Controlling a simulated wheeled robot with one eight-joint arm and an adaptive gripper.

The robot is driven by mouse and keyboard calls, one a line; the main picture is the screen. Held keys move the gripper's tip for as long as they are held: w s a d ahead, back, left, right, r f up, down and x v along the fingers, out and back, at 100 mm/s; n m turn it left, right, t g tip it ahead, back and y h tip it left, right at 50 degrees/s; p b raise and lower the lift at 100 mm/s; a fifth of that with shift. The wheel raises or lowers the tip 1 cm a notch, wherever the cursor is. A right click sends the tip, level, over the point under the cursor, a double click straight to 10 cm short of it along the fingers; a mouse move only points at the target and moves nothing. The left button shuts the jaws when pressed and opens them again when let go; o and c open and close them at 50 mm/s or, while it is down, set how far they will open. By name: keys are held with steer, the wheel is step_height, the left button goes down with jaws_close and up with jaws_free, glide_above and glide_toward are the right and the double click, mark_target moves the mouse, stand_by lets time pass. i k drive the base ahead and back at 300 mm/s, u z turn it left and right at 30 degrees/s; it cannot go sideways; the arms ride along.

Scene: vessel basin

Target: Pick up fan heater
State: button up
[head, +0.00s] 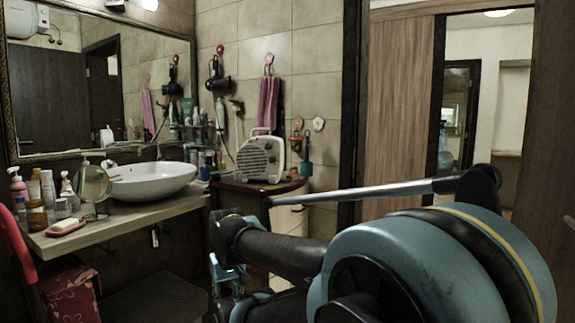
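The fan heater (262,158) is a pale, boxy unit with a round grille and a handle on top. It stands upright on a small dark wooden cabinet (235,189) in the corner, right of the basin. My gripper (226,280) shows in part in the lower middle of the head view, below and nearer than the heater and apart from it. My own arm hides part of it, and its fingertips are too unclear to tell whether it is open or shut.
A white vessel basin (150,182) sits on a wooden counter (125,212) with bottles, a round mirror (94,184) and soap (68,227). A pink towel (269,101) and a hair dryer (218,82) hang near the heater. A red bin (70,295) stands below the counter.

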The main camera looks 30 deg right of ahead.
mark_target(253, 163)
steer(key=z, duration=0.55)
steer(key=k, duration=0.75)
steer(key=z, duration=0.8)
steer(key=k, duration=0.4)
steer(key=u, duration=0.05)
steer(key=i, duration=0.8)
steer(key=u, duration=1.2)
steer(key=i, duration=1.25)
steer(key=u, duration=0.4)
